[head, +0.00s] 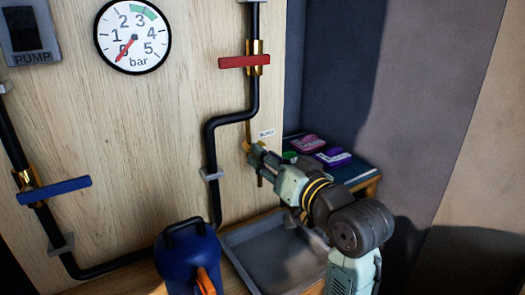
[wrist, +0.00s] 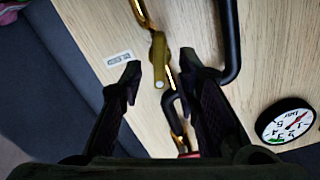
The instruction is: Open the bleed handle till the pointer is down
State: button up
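The bleed handle is a short yellow lever; in the wrist view (wrist: 158,62) it stands between my two fingers with a gap on each side. In the head view its yellow part (head: 247,147) shows just at my fingertips, partly hidden by them. My gripper (head: 256,157) is open around the handle; its spread fingers also show in the wrist view (wrist: 159,72). The round bar gauge (head: 147,30) is at the upper left of the head view; its red pointer (head: 126,49) points down-left, at about 0. The gauge also shows in the wrist view (wrist: 285,121).
A red lever (head: 244,62) and a blue lever (head: 54,190) sit crosswise on the black pipes. A grey tray (head: 235,245) lies below my arm. A blue can (head: 187,262) stands in front of it. Pink (head: 307,143) and purple (head: 333,157) items lie behind my gripper.

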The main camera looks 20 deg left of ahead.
jog(key=shift+x, duration=1)
grip_shut()
